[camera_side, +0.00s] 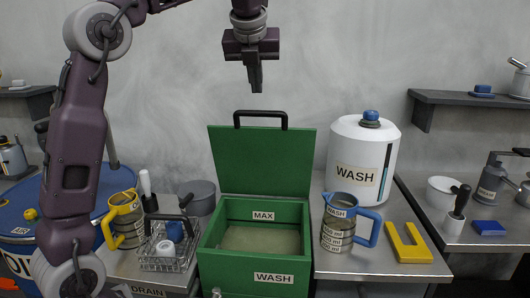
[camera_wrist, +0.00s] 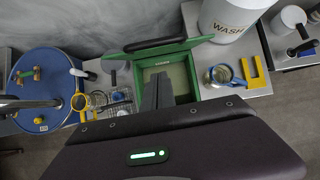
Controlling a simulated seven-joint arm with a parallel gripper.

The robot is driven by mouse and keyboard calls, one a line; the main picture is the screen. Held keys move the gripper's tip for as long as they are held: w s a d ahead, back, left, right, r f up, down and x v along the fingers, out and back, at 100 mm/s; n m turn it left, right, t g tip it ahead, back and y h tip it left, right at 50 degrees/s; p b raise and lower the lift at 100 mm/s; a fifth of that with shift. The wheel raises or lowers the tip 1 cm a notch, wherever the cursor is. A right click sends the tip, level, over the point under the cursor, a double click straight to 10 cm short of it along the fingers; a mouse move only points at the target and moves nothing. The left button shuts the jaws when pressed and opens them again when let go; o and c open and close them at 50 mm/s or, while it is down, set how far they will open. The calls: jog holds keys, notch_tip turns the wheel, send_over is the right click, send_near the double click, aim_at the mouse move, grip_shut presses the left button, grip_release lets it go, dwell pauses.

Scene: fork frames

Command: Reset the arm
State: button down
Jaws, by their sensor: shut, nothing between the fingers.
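My gripper (camera_side: 255,88) hangs high above the green wash box, pointing down, with its fingers together and nothing between them. In the wrist view my gripper (camera_wrist: 158,92) shows over the box opening. The green wash box (camera_side: 253,279) stands on the metal bench with its lid (camera_side: 262,160) raised upright behind it. Its inside looks pale, with a MAX label at the back wall. It also shows in the wrist view (camera_wrist: 192,77).
A wire basket (camera_side: 168,262) and a yellow-handled jug (camera_side: 124,219) stand left of the box. A blue-handled WASH jug (camera_side: 339,225), white WASH tank (camera_side: 361,160) and yellow U-shaped block (camera_side: 409,243) stand right. A blue drum (camera_side: 20,222) is far left. The air around my gripper is clear.

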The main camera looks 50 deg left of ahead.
jog(key=s+d+f+n+h, duration=0.1)
jog(key=s+d+f+n, duration=0.2)
jog(key=s+d+n, duration=0.4)
jog(key=s+d+f+n+h, duration=0.2)
jog(key=s+d+f+n, duration=0.15)
jog(key=s+n, duration=0.5)
jog(key=s+d+f+n+h, duration=0.1)
jog(key=s+d+f+n, duration=0.2)
jog(key=s+f+n, duration=0.2)
jog(key=s+d+f+n, duration=0.2)
jog(key=s+f+n, duration=0.3)
jog(key=s, duration=0.3)
jog(key=shift+s+d+f+n+t+h, duration=0.25)
jog(key=shift+s+d+n+t+h, duration=0.15)
jog(key=shift+n, duration=0.15)
